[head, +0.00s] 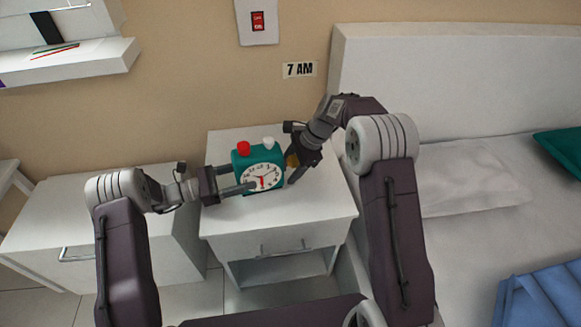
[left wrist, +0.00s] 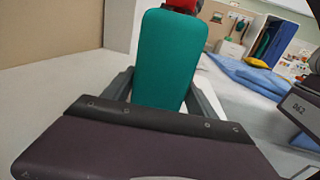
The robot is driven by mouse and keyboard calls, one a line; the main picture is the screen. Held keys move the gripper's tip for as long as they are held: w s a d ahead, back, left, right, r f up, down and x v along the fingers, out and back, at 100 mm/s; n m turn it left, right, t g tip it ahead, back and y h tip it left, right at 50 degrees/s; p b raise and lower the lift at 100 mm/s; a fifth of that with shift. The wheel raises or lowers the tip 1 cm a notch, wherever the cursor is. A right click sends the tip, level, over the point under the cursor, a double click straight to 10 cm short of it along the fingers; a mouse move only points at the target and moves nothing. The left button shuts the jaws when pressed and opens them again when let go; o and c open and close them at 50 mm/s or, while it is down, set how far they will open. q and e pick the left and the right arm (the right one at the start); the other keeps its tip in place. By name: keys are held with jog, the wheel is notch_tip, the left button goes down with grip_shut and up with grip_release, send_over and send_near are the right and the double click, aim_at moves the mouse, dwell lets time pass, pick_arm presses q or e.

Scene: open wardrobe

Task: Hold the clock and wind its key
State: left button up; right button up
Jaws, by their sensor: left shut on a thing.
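A green clock (head: 270,156) with a white face, a red knob and a white knob on top stands on the white nightstand (head: 323,208). My left gripper (head: 242,178) is shut on the clock from the left, one finger across the front and one behind. In the left wrist view the clock's green side (left wrist: 168,60) fills the space between the two fingers. A brass-coloured key (head: 291,160) shows at the clock's right side. My right gripper (head: 294,170) is at the key, with one finger in front of it. Its other finger is hidden, so its opening is unclear.
A bed (head: 470,190) with a blue cloth (head: 540,300) lies to the right. A white cabinet (head: 110,215) stands to the left. The wall is close behind, with a "7 AM" sign (head: 300,69) and a switch plate (head: 257,22). The nightstand's front right is free.

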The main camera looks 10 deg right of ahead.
jog(key=v, duration=1.2)
dwell(0.3)
pick_arm(q)
jog(key=o, duration=1.5)
jog(key=shift+c, duration=0.2)
jog(key=shift+a, duration=0.15)
jog(key=shift+s+a+r, duration=0.1)
jog(key=shift+s+a, duration=0.05)
jog(key=shift+a, duration=0.45)
jog(key=shift+s+a+r, duration=0.1)
jog(key=shift+a, duration=0.5)
jog(key=shift+s+a+r+p, duration=0.1)
jog(key=shift+s+a+p, duration=0.1)
jog(key=shift+a, duration=0.7)
jog(key=shift+s+a+r+p, duration=0.1)
jog(key=shift+s+a, duration=0.05)
jog(key=shift+a, duration=0.7)
jog(key=shift+s+a+r+p, duration=0.1)
jog(key=shift+s+a, duration=0.1)
jog(key=shift+a, duration=0.7)
pick_arm(e)
jog(key=shift+r, duration=0.4)
